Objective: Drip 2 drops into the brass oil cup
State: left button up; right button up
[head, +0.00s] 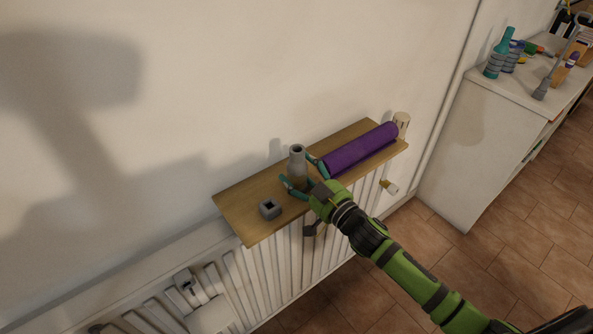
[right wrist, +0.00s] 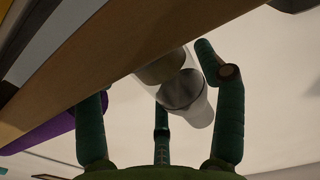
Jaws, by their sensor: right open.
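A small grey bottle (head: 297,160) with a narrow neck stands upright on the wooden shelf above the radiator. My right gripper (head: 303,176) is open, with its teal fingers spread on either side of the bottle's lower part. In the right wrist view the bottle (right wrist: 186,92) looks clear and grey and lies between the spread fingers; I cannot tell whether any finger touches it. A small grey block-like cup (head: 270,209) with a dark square opening sits to the left on the shelf. I cannot make out any brass-coloured cup. My left gripper is not in view.
The narrow wooden shelf (head: 239,202) sits against the wall over a white radiator (head: 272,268). A purple roll (head: 358,148) lies at its right end, close to my gripper. A white cabinet (head: 492,130) with bottles and tools stands at right. The shelf's left end is bare.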

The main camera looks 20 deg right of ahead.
aim_at(306, 164)
jog(key=shift+w+a, duration=0.15)
jog(key=shift+w, duration=0.1)
jog(key=shift+s, duration=0.1)
jog(key=c, duration=1.1)
jog(key=shift+r, duration=0.1)
jog(key=shift+r, duration=0.5)
notch_tip(306, 164, up, 3)
jog(key=shift+f, duration=0.15)
jog(key=s+d+r, duration=0.2)
jog(key=s, duration=0.1)
jog(key=s+d+r, duration=0.2)
jog(key=s+r, duration=0.1)
jog(key=s+d+r+b, duration=0.1)
jog(key=s+d+r, duration=0.1)
jog(key=s, duration=0.1)
jog(key=shift+s+d+r, duration=0.15)
jog(key=shift+s+d, duration=0.15)
jog(key=shift+s, duration=0.05)
